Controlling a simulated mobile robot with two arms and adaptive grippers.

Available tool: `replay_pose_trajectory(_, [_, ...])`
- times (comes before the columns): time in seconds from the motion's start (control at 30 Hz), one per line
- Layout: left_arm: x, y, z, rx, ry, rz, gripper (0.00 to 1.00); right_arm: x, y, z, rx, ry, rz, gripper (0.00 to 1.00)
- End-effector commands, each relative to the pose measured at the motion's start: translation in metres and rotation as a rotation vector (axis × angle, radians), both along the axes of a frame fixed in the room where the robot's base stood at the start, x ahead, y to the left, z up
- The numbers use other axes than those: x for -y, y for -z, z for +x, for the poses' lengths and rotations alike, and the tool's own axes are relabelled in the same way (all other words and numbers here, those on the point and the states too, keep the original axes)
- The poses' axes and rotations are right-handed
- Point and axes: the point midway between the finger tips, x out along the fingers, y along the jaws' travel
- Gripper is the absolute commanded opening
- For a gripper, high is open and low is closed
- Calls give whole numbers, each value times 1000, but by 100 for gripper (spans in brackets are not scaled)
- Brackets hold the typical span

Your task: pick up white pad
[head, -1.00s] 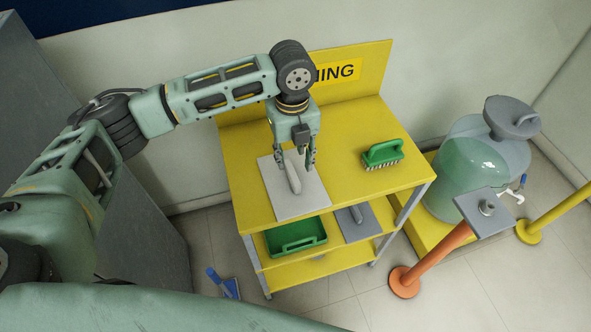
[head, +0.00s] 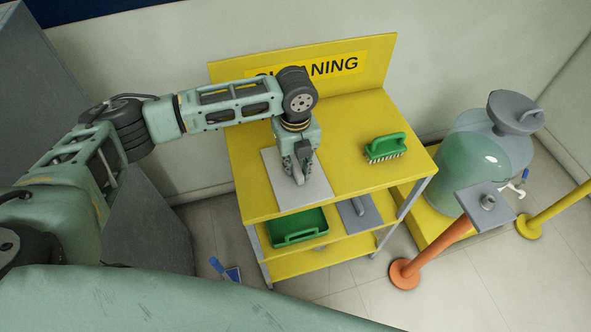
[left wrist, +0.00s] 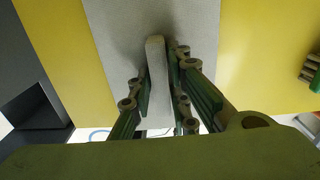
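The white pad is a flat, pale grey-white plate (head: 314,198) with a raised bar handle. It lies flat on the yellow top of the cleaning cart (head: 350,186), near its front left edge. My left gripper (head: 298,170) points down over it, its fingers close together around the handle. In the left wrist view the handle (left wrist: 156,60) stands between the two fingers (left wrist: 160,92), which sit close against its sides. The gripper looks shut on it, and the plate shows no clear lift. My right gripper is not in view.
A green brush (head: 384,148) lies on the cart top to the right. A green tray (head: 298,229) and a grey pad (head: 360,218) are on the shelf below.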

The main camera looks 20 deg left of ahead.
Motion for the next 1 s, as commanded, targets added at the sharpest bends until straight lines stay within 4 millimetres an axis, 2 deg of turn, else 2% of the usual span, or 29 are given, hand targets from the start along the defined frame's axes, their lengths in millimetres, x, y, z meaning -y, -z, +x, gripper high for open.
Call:
replay_pose_trajectory(0.17, [0,0,0,0,0,0,0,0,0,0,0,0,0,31])
replay_pose_trajectory(0.63, [0,-5,1,1,0,-1,0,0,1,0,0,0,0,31])
replay_pose_trajectory(0.77, [1,-17,1,2,-1,-2,0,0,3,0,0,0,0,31])
replay_pose_trajectory(0.9, [1,-40,2,5,-1,-3,0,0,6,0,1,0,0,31])
replay_pose_trajectory(1.0, [19,-52,-11,1,8,-4,0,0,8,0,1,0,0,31])
